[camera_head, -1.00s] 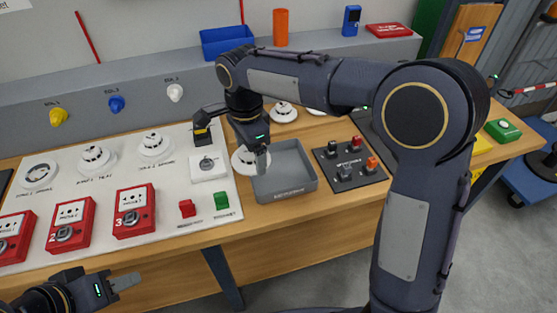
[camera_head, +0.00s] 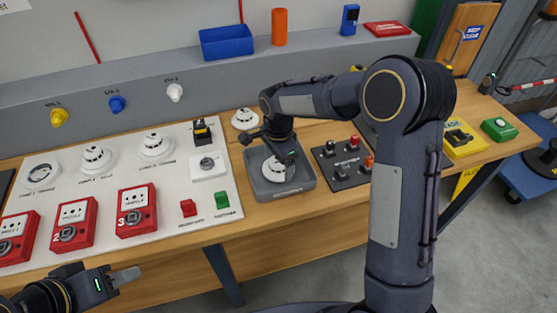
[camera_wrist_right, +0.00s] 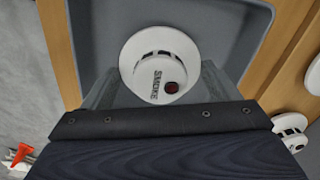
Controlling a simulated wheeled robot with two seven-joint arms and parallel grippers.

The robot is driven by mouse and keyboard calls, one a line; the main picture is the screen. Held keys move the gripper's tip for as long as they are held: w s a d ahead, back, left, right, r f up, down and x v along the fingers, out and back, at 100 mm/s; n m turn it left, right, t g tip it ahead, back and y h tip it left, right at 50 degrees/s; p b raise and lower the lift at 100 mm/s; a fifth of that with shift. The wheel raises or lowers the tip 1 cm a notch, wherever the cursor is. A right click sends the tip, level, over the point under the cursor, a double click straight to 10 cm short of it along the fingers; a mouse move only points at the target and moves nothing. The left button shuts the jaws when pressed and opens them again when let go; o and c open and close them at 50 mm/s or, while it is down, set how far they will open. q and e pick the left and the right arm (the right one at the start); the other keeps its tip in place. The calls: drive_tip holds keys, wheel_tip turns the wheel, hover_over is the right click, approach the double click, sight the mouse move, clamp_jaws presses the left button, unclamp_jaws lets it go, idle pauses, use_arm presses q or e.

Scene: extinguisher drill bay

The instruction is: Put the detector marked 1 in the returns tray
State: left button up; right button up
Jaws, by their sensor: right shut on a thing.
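A white round smoke detector (camera_head: 275,168) is in my right gripper (camera_head: 288,165), over or in the grey returns tray (camera_head: 294,190). In the right wrist view the detector (camera_wrist_right: 158,62) sits between the two fingers, with the word SMOKE and a dark red spot on it. Tray walls (camera_wrist_right: 235,10) surround it there. I cannot tell whether it touches the tray floor. No number 1 is readable on it. My left gripper (camera_head: 124,281) is low at the left, away from the tray, with its fingers seen edge-on.
A white panel (camera_head: 170,205) with several detectors and red call points (camera_head: 137,210) lies left of the tray. A black switch box (camera_head: 345,165) stands close on its right. Another white detector (camera_head: 245,119) is on the bench behind the tray.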

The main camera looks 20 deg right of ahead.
drive_tip(key=shift+f, duration=0.15)
drive_tip(key=o, duration=0.9)
drive_tip(key=shift+o, duration=0.2)
drive_tip(key=shift+r, duration=0.2)
wheel_tip(320, 180, up, 12)
drive_tip(key=s+d+r+n+t+y, duration=0.3)
drive_tip(key=s+d+n, duration=0.35)
drive_tip(key=s, duration=0.65)
drive_tip(key=s+f+n+t, duration=0.2)
drive_tip(key=s+n, duration=0.4)
drive_tip(key=s, duration=0.9)
drive_tip(key=shift+a+f+t+y, duration=0.3)
drive_tip(key=shift+f+y, duration=0.1)
drive_tip(key=shift+f, duration=0.4)
